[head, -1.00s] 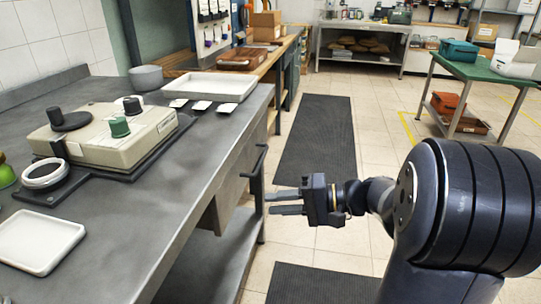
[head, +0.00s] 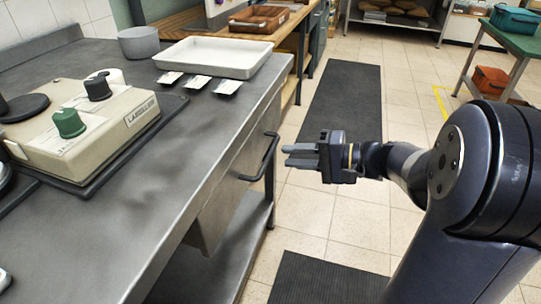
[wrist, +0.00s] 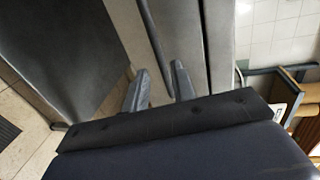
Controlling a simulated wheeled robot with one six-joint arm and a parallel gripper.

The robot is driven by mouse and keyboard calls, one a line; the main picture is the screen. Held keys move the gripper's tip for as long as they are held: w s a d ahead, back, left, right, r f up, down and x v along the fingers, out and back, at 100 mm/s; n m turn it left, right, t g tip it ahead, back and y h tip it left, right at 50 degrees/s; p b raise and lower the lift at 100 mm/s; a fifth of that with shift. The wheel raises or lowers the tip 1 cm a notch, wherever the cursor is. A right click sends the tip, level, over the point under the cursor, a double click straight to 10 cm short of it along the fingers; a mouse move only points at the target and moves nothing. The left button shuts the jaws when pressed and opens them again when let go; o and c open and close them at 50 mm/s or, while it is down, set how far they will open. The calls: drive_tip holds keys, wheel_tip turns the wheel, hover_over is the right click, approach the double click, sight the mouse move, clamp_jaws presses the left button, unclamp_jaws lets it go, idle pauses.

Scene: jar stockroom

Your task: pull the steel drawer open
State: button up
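The steel drawer (head: 222,195) sits under the grey steel counter and looks shut. Its dark bar handle (head: 262,158) stands out from the front, towards the aisle. My gripper (head: 287,156) is to the right of the handle, with its fingers pointing at it and a small gap between. In the wrist view, the fingers of my gripper (wrist: 160,82) are spread with nothing held. The handle bar (wrist: 153,35) there runs down towards the space between the fingertips, in front of the drawer face (wrist: 178,25). I cannot tell any contact.
The counter (head: 190,140) carries a beige device (head: 90,130), a white tray (head: 225,57), several small cards and a grey bowl (head: 138,41). A lower shelf (head: 235,245) is under the drawer. The tiled aisle with dark mats (head: 340,110) is open floor on the right.

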sight(269, 153)
drive_tip(key=shift+b+x, duration=0.6)
drive_tip(key=shift+x, duration=2.55)
drive_tip(key=shift+c, duration=0.3)
clamp_jaws()
